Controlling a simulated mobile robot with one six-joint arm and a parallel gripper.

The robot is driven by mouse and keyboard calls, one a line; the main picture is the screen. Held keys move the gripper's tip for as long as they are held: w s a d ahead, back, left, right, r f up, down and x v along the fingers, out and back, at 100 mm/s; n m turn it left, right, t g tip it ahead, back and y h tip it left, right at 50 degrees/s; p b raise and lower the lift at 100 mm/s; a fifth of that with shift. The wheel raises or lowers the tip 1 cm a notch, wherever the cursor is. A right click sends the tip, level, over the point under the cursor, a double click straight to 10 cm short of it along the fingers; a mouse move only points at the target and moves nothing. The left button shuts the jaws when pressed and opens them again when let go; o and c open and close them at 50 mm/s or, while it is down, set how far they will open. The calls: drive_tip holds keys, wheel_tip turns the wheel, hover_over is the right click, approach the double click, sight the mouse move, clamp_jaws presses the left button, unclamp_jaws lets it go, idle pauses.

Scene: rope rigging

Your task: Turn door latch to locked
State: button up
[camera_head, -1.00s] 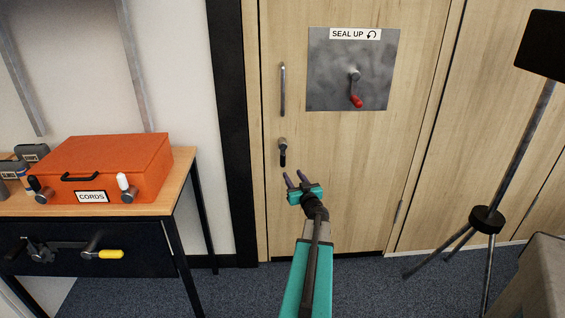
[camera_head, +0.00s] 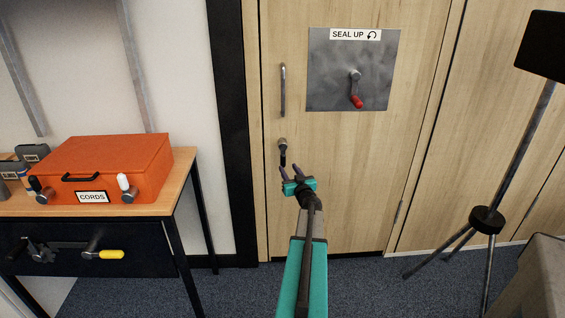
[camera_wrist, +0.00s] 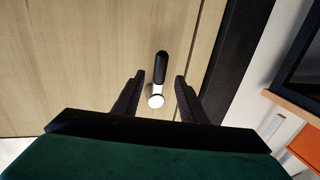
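The door latch (camera_head: 283,150) is a small lever on the left side of the wooden door (camera_head: 330,190), below the vertical pull handle (camera_head: 283,90). It has a round metal pivot and a black grip that hangs straight down in the head view. In the wrist view the latch (camera_wrist: 160,75) shows between and beyond the fingertips, its black grip pointing up in that picture. Whether a finger touches the latch cannot be told.
A metal plate (camera_head: 325,85) labelled SEAL UP with a red-handled crank (camera_head: 356,98) is higher on the door. An orange CORDS case (camera_head: 105,165) sits on the table (camera_head: 185,170) at left. A tripod stand (camera_head: 487,220) is at right. Floor before the door is clear.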

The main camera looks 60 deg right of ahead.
sight(283, 162)
drive_tip(key=shift+x, duration=4.1)
drive_tip(key=shift+c, duration=0.4)
clamp_jaws()
drive_tip(key=shift+a, duration=0.25)
drive_tip(key=shift+w+d, duration=0.1)
